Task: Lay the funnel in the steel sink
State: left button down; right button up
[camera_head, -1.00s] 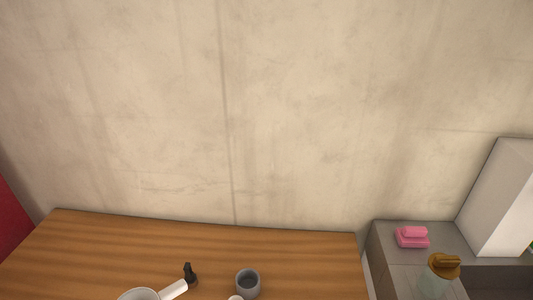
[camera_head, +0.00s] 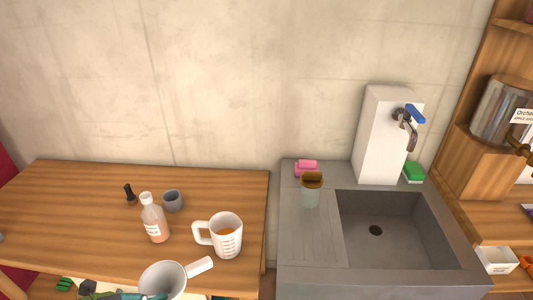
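The pale grey funnel (camera_head: 164,276), with a white handle on its right, is at the bottom edge of the head view, over the front of the wooden table. Its lower part is cut off. My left gripper (camera_head: 148,296) shows only as dark and teal parts at the bottom edge, against the funnel, and appears shut on it. The grey sink (camera_head: 382,228) is at the right, its basin empty with a dark drain. The funnel is well to the left of the basin. My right gripper is not in view.
On the table (camera_head: 70,215) stand a measuring jug (camera_head: 226,238), a pinkish bottle (camera_head: 154,220), a grey cup (camera_head: 173,201) and a small dark bottle (camera_head: 130,195). A brown-topped jar (camera_head: 311,192) and pink sponges (camera_head: 306,168) stand on the sink's left side. A tap (camera_head: 405,122) overhangs the basin.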

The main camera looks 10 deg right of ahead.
aim_at(385, 235)
jog(key=l+z, duration=0.15)
jog(key=l, duration=0.95)
jog(key=l+z, duration=0.2)
jog(key=l, duration=0.85)
jog(key=i+l+z, duration=0.1)
jog(key=i+l, duration=0.5)
